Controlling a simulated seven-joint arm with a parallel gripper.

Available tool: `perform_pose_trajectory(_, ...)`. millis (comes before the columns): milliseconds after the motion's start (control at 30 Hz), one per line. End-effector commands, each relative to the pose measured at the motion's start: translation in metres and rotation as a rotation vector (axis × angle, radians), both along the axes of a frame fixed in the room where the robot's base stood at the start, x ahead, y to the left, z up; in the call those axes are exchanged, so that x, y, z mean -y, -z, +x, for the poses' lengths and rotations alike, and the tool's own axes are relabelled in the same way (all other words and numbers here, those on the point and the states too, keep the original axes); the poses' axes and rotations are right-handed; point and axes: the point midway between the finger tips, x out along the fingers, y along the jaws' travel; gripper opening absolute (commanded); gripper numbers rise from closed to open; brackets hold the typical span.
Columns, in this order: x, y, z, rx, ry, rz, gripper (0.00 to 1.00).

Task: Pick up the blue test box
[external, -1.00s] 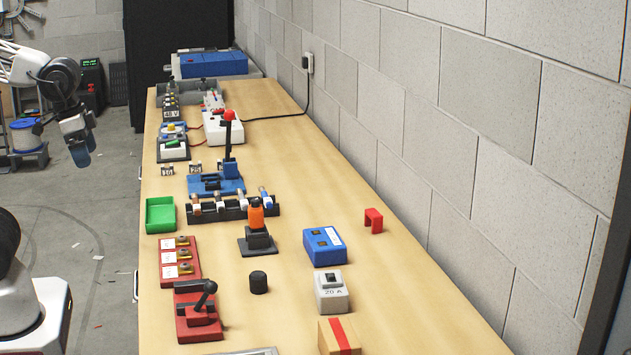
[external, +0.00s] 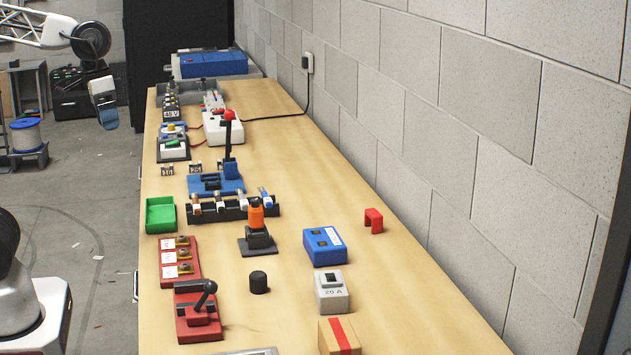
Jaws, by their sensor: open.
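The blue test box (external: 325,247) sits on the wooden bench, right of the middle, with a white label and small dark sockets on its top. Nothing covers it. My gripper (external: 108,118) is at the upper left, in the air left of the bench's far part and well away from the box. Its blue fingers point down, and no object shows in them. The gap between the fingers is hard to make out at this angle.
A grey 20 A switch box (external: 331,292) stands just in front of the blue box. A red bracket (external: 373,221) is to its right, and an orange-handled device (external: 256,232) to its left. A black knob (external: 258,282) lies nearby. The block wall borders the bench's right side.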

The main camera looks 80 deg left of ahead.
Motion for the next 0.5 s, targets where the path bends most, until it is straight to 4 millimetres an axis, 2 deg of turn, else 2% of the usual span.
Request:
perform_pose_trajectory(33,0.001,-0.003,0.014,-0.021,-0.034,-0.027,1.00)
perform_pose_trajectory(500,0.015,-0.025,0.135,-0.235,-0.367,-0.299,1.00)
